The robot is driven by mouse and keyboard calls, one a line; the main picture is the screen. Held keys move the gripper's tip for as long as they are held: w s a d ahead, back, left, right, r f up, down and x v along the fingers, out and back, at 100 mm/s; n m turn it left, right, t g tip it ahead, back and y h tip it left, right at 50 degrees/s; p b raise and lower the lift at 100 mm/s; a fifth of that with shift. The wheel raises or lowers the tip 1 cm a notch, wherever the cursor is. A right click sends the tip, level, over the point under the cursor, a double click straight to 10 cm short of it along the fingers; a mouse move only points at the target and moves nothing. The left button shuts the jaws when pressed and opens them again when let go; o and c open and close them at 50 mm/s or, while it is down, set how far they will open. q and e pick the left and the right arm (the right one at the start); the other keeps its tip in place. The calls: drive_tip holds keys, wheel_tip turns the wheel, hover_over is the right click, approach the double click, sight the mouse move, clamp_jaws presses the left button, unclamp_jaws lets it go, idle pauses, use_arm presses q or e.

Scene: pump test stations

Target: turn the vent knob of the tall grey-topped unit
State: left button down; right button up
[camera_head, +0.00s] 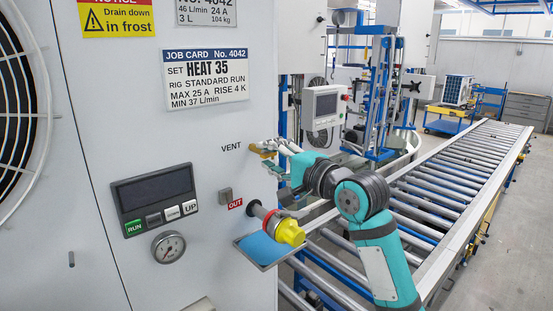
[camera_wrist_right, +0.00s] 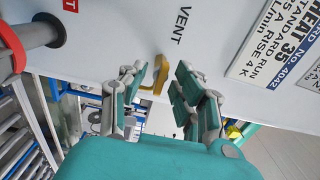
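The yellow vent knob (camera_head: 260,150) sticks out of the white front panel (camera_head: 110,130) of the unit, just right of the word VENT. The unit's top is out of view. My right gripper (camera_head: 272,156) is at the knob, its fingers pointing at the panel. In the right wrist view the knob (camera_wrist_right: 159,72) lies between the two fingertips (camera_wrist_right: 161,78). The fingers are apart, with a gap on each side of the knob, so the gripper is open. My left gripper is not in view.
Below the knob, a pipe outlet with a yellow cap (camera_head: 288,232) juts out over a blue-lined tray (camera_head: 265,248), close to my right arm. A roller conveyor (camera_head: 450,180) runs behind my arm.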

drive_tip(key=v, duration=1.2)
